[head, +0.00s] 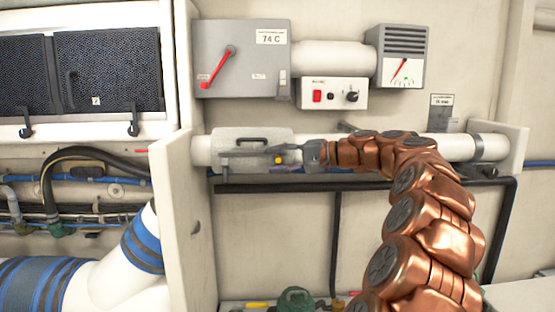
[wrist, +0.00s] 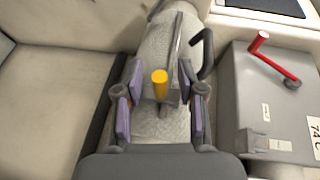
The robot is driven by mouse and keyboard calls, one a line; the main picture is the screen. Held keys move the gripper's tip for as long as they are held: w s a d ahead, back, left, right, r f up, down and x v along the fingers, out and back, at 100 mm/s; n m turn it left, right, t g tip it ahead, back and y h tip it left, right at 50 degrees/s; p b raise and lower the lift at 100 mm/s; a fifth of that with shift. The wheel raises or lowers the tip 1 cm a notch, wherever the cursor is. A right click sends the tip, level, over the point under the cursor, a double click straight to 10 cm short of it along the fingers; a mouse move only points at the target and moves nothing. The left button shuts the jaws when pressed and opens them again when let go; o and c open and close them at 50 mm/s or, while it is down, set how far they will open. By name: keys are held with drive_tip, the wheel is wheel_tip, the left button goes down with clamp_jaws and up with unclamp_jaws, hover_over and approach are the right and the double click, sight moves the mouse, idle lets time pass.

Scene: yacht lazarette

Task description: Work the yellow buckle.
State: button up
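The yellow buckle (wrist: 160,84) shows in the wrist view as a short yellow peg on a grey strap or plate across a pale wrapped pipe (wrist: 158,45). In the head view the yellow buckle (head: 278,160) is a small yellow spot on the front of the wrapped pipe section. My gripper (wrist: 161,92) is open, with its purple-padded fingers on either side of the buckle and a visible gap on both sides. How deep the fingers reach around the buckle I cannot tell.
A grey box with a red lever (head: 244,60) is on the wall above the pipe. A small switch panel (head: 332,93) and a gauge (head: 403,55) are right of it. A dark handle (wrist: 203,45) stands close right of the buckle. A white upright panel (head: 180,210) is at the left.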

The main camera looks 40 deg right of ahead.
clamp_jaws()
drive_tip(key=shift+f+b, duration=0.15)
drive_tip(key=shift+b, duration=0.15)
drive_tip(key=b, duration=0.1)
drive_tip(key=n+b, duration=0.1)
drive_tip(key=shift+s+a+f+b, duration=0.15)
drive_tip(key=shift+f+b, duration=0.15)
drive_tip(key=shift+b, duration=0.1)
drive_tip(key=shift+s+a+f+n+t+y+b, duration=0.2)
drive_tip(key=shift+f+n+t+y+b, duration=0.3)
drive_tip(key=shift+n+b, duration=1.75)
drive_tip(key=shift+s+a+f+n+t+y+b, duration=0.2)
drive_tip(key=shift+f+n+t+b, duration=0.45)
drive_tip(key=shift+b, duration=3.1)
drive_tip(key=shift+s+a+f+n+t+y+b, duration=0.15)
drive_tip(key=shift+f+n+t+y+b, duration=0.4)
drive_tip(key=shift+n+b, duration=1.7)
drive_tip(key=shift+m+b, duration=0.45)
drive_tip(key=shift+b, duration=0.5)
